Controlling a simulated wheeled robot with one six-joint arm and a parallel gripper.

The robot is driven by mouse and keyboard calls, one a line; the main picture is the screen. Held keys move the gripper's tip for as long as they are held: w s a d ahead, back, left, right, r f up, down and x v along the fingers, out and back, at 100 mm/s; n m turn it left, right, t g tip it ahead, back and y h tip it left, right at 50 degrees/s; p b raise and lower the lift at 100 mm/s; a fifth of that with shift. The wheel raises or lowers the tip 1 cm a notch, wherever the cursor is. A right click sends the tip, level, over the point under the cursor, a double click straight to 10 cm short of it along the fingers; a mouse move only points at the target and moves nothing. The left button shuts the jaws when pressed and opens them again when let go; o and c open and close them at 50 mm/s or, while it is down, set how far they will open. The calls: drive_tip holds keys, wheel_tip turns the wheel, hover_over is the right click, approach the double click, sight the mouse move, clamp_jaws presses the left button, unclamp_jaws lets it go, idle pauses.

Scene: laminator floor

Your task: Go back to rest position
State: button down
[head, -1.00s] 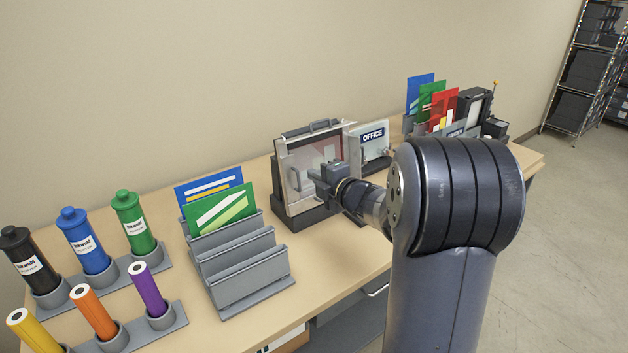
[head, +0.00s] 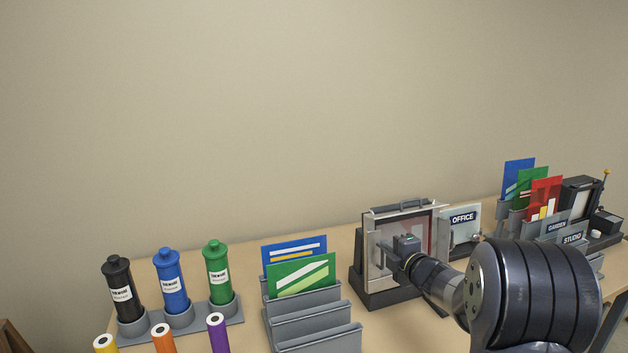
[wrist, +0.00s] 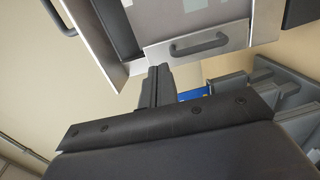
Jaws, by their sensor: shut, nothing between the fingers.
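My gripper (head: 392,256) is in front of the framed laminator unit (head: 370,285), which stands upright on a dark base at the back of the table. In the wrist view my gripper's fingers (wrist: 160,85) are together with nothing between them. A grey handle (wrist: 200,44) on a pale panel shows just beyond them. I cannot tell whether the fingers touch the panel. My arm comes in from the lower right of the head view and hides part of the table.
Left of the unit stands a grey stepped rack (head: 305,325) with a blue card (head: 294,247) and a green card (head: 302,274). Further left are black, blue and green bottles (head: 170,275) in a holder. An OFFICE sign (head: 462,218) and a card holder (head: 558,227) stand to the right.

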drive_tip(key=shift+x, duration=0.75)
drive_tip(key=shift+s, duration=0.1)
